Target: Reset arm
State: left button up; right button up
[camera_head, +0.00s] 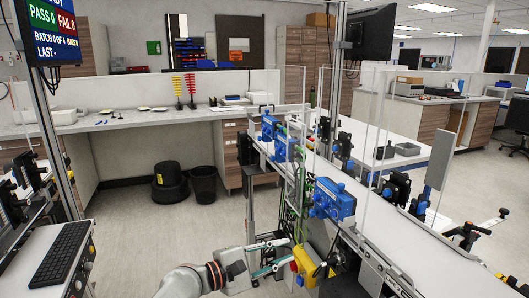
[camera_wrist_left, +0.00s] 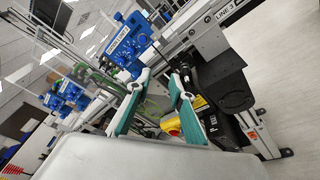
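My left arm comes in at the bottom of the head view, with its left gripper (camera_head: 288,252) at the near side of the conveyor. Its two green-padded fingers are apart with nothing between them. The left wrist view also shows the open fingers (camera_wrist_left: 160,78), with a gap between the tips. A yellow box with a red button (camera_head: 305,265) sits just beyond the fingertips; whether they touch it cannot be told. It shows partly behind a finger in the left wrist view (camera_wrist_left: 172,127). My right gripper is in neither view.
A belt conveyor (camera_head: 445,255) runs along the right, with blue sensor boxes (camera_head: 333,199) and clear panels on its side. A keyboard (camera_head: 61,254) lies on a console at the left, below a status screen (camera_head: 52,22). Open floor (camera_head: 170,235) lies between. A black bin (camera_head: 203,184) stands farther back.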

pick_arm(q)
jog(key=s+a+f+m+t+y, duration=0.1)
jog(key=s+a+f+m+y, duration=0.35)
jog(key=f, duration=0.65)
jog(key=s+a+f+m+t+y, duration=0.1)
jog(key=s+a+f+m+y, duration=0.1)
jog(key=s+a+f, duration=0.6)
jog(key=s+a+f+m+y, duration=0.5)
jog(key=s+a+f+m, duration=0.5)
jog(key=s+a+f, duration=0.4)
jog(key=s, duration=0.2)
jog(key=shift+s+f+m+g+y, duration=0.3)
jog(key=shift+f+m+y, duration=0.05)
jog(key=shift+f, duration=0.05)
